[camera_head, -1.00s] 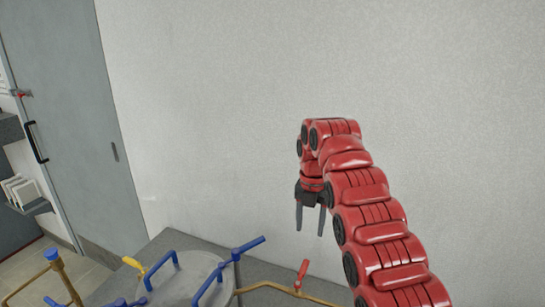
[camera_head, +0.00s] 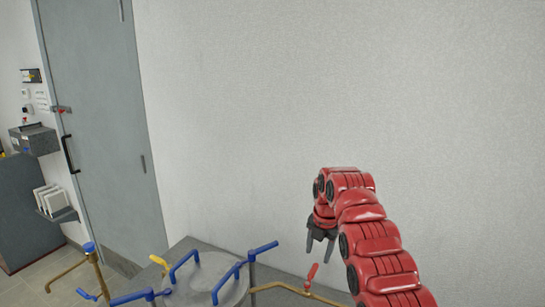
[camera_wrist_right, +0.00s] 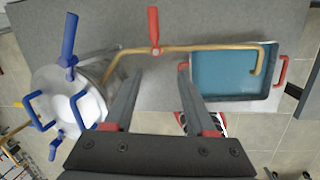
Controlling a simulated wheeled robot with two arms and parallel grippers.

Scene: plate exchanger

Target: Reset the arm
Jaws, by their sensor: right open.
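My right arm, red and segmented, rises from the lower right in the head view. Its right gripper (camera_head: 320,247) points down with its two dark fingers spread and nothing between them. In the right wrist view the open gripper (camera_wrist_right: 158,72) is above a grey surface (camera_wrist_right: 210,18), with the red-handled valve (camera_wrist_right: 153,28) on a brass pipe (camera_wrist_right: 205,48) ahead of the fingertips. The fingers appear apart from the pipe. My left gripper is not in either view.
A round metal vessel (camera_head: 208,277) with blue handles stands left of the gripper. A blue-lined tray (camera_wrist_right: 228,75) with red handles shows in the wrist view. A plain wall (camera_head: 400,90) stands behind, and a grey door (camera_head: 100,120) at left.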

